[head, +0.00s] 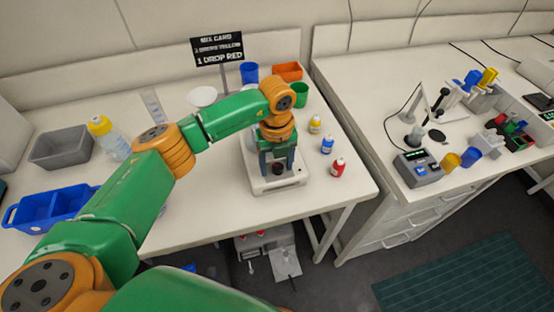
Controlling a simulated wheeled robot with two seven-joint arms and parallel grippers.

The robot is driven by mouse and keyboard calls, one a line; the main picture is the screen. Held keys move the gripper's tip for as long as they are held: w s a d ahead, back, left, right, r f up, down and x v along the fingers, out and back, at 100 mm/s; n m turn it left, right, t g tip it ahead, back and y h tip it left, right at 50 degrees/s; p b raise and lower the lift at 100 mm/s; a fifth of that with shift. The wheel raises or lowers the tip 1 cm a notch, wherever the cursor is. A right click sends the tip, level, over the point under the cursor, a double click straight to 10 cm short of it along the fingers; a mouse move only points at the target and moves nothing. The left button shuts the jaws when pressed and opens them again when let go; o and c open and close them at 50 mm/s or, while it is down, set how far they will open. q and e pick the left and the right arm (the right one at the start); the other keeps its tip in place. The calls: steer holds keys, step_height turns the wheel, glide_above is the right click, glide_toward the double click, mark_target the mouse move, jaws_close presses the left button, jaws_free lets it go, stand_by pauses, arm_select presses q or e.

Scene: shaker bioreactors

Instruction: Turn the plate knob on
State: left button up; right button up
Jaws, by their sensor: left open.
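A white plate device (262,185) sits near the front edge of the left table. My left arm reaches over the table from the left, and its gripper (277,168) points down over this device. The gripper is open. A dark round part shows between or just behind its fingers, and I cannot tell if it is the knob or if the fingers touch it. The gripper and wrist hide much of the device's top. My right gripper is out of view.
Small yellow-label (315,124), blue (327,144) and red (338,168) bottles stand right of the device. Behind are a white bowl (202,97), a green cup (300,94) and a sign (217,48). A grey control box (418,168) stands on the right bench.

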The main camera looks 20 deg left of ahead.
arm_select(q)
steer(key=shift+w+f, duration=0.35)
steer(key=shift+w, duration=0.35)
steer(key=shift+c, duration=0.3)
steer(key=c, duration=0.4)
steer(key=shift+s+r, duration=0.15)
steer(key=shift+s, duration=0.05)
jaws_close()
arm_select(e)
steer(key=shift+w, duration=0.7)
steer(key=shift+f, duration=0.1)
